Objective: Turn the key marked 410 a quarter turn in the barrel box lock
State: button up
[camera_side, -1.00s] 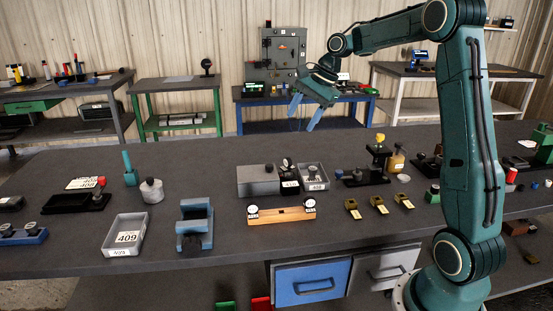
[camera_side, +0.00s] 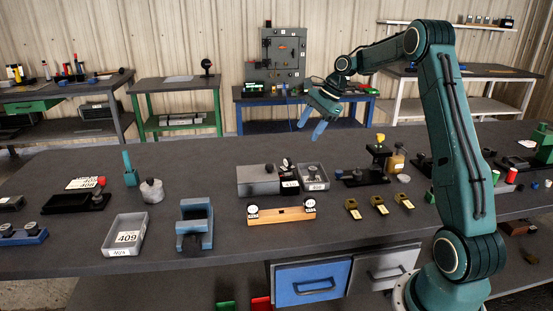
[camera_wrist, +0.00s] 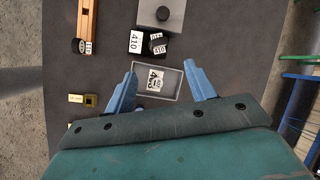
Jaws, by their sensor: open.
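The grey box (camera_side: 258,180) with a dark round fitting on top stands mid-bench; I take it for the barrel box lock. It also shows at the top of the wrist view (camera_wrist: 172,22). Beside it is a black block (camera_wrist: 148,54) with a white label reading 410 (camera_wrist: 135,42). A black upright piece (camera_wrist: 157,40), probably the key, stands there with a smaller, unclear label. My gripper (camera_side: 308,129) is open and empty, high above the bench. In the wrist view its fingers (camera_wrist: 161,67) spread either side of a grey tray (camera_wrist: 174,88) holding a labelled piece.
A blue cradle (camera_side: 195,222) and a tray marked 409 (camera_side: 125,235) are left. Bare bench lies behind the box.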

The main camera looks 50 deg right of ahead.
aim_at(290, 159)
jog(key=x, duration=1.2)
jog(key=shift+f, duration=0.15)
jog(key=c, duration=1)
jog(key=shift+w+d+n+g+y, duration=0.15)
jog(key=shift+n+g+y, duration=0.3)
jog(key=shift+n, duration=0.85)
jog(key=shift+c, duration=0.2)
jog(key=shift+n, duration=0.5)
jog(key=shift+y, duration=0.25)
